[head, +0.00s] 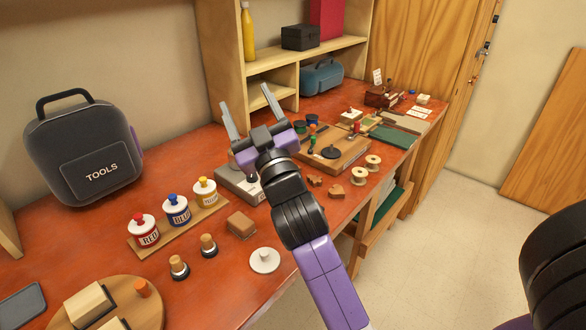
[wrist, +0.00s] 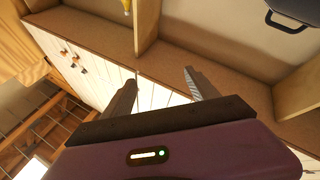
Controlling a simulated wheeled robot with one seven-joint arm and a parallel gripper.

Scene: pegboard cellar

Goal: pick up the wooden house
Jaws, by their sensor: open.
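A small brown wooden piece (head: 336,191), which looks like the wooden house, lies near the front edge of the red-brown bench in the head view. Another small wooden piece (head: 315,181) lies just left of it; its shape is too small to tell surely. My gripper (head: 248,110) is open and empty, raised above the bench, left of and farther back than both pieces. Its two fingers also show spread apart in the wrist view (wrist: 159,77), with shelving beyond them. No wooden house shows in the wrist view.
Two spools (head: 359,176) stand right of the wooden piece, and a wooden board (head: 345,152) with tools lies behind. A black tool case (head: 85,150) is at far left.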

